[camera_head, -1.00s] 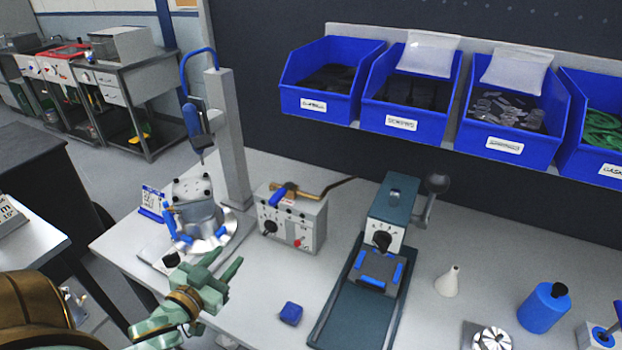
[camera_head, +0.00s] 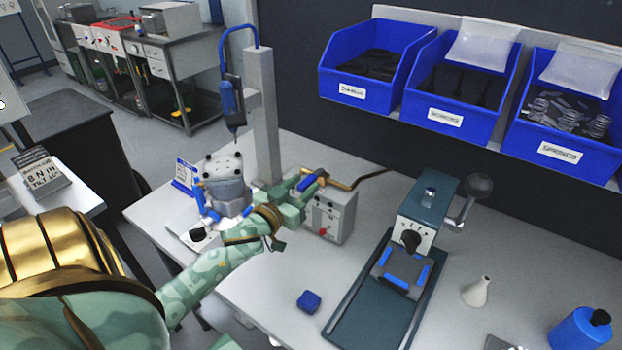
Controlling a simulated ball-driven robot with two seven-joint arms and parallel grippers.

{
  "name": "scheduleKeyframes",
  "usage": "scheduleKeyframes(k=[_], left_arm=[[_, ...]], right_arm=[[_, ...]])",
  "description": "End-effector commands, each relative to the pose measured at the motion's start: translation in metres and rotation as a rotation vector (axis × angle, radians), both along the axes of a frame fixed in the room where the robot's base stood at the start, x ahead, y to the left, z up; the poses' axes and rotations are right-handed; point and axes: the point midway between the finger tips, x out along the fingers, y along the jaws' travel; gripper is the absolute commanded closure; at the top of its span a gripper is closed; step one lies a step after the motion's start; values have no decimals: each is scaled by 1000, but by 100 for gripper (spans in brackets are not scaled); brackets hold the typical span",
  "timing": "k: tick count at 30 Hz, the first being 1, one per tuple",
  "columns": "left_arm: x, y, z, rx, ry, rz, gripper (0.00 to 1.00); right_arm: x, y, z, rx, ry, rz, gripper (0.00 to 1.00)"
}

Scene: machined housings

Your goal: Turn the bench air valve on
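The bench air valve shows as a blue lever (camera_head: 309,184) on top of a pale grey box (camera_head: 338,216) with dark knobs and a red button on its front. A brass pipe (camera_head: 345,184) leads right from the lever. My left gripper (camera_head: 304,186) is at the lever, with its green fingertips on either side of the blue handle. Whether the fingers press on it or only surround it I cannot tell. The gripper and wrist hide the left part of the box. My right gripper is not in view.
A screwdriver stand (camera_head: 264,120) and a grey housing in a fixture (camera_head: 224,180) stand left of the valve. Blue bins (camera_head: 447,132) hang behind.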

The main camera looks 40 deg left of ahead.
Motion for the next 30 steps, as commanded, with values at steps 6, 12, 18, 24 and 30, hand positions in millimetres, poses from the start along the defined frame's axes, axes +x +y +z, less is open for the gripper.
scheduleKeyframes(k=[6,12,18,24,30], left_arm=[[32,4,-1,0,0,0,61],[40,5,0,1,1,0,61],[40,5,0,1,1,0,64],[40,5,0,0,1,0,100],[42,3,0,-2,0,5,100]], right_arm=[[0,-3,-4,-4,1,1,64],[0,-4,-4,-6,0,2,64],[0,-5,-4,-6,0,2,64],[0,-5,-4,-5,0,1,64],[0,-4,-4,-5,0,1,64]])
